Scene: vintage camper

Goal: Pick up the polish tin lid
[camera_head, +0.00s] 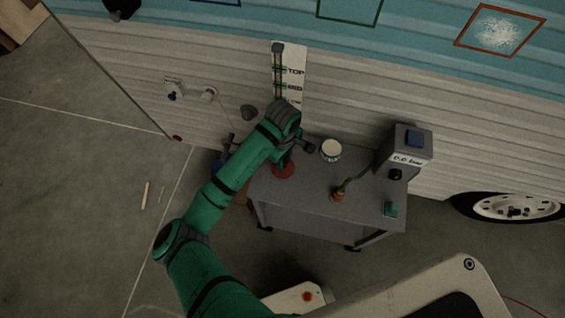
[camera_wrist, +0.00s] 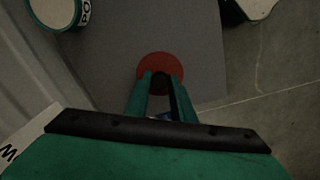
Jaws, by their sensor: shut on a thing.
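The polish tin lid is a flat red disc (camera_head: 284,171) at the left part of the grey cart top. In the wrist view the red disc (camera_wrist: 160,61) lies at my fingertips. My gripper (camera_wrist: 163,77) is shut on the lid, its two green fingers over the disc's near part. The exact contact is dark and partly hidden by the fingers. I cannot tell whether the lid is touching the cart top. The open polish tin (camera_head: 331,150), pale inside, stands upright to the right of the lid. Its lettered side also shows in the wrist view (camera_wrist: 82,14).
The grey cart (camera_head: 300,200) stands against the ribbed camper wall (camera_head: 460,150). On its right side are a grey box (camera_head: 411,144) with a blue top, a small orange-red item (camera_head: 338,195) with a green stem, and a teal block (camera_head: 391,209). The front middle of the cart top is clear.

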